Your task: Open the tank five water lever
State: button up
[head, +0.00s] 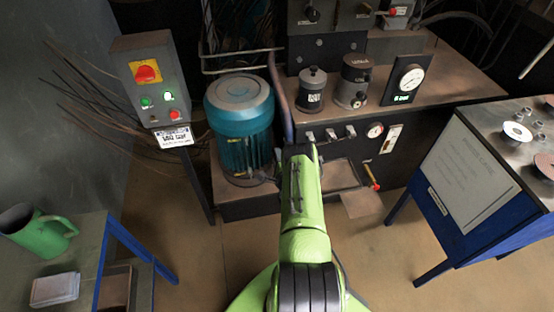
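Small pale levers, a left one (310,136), a middle one (331,134) and a right one (351,130), sit in a row on the front of the dark machine bench (440,68). A separate lever with a red and yellow handle (374,183) sticks out lower right, beside a shallow tray. No readable label shows which one belongs to tank five. My green arm reaches forward from the bottom middle. Its far end, with my gripper (300,150), is just below and left of the lever row. The fingers are too small and overlapped to tell their opening or any contact.
A teal motor (240,120) stands left of my arm, and a control box (150,85) on a post is farther left. A blue-legged table (500,130) with discs is at right. A bench with a green jug (38,232) is lower left. Floor is clear between.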

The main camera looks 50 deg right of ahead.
jog(key=o, duration=0.3)
jog(key=shift+s+d+r, duration=0.1)
jog(key=shift+s+d, duration=0.05)
jog(key=shift+d, duration=0.1)
jog(key=shift+s+a, duration=0.15)
jog(key=shift+a, duration=0.1)
jog(key=p+v, duration=1.1)
jog(key=v, duration=0.4)
jog(key=shift+s, duration=0.15)
jog(key=shift+r, duration=0.1)
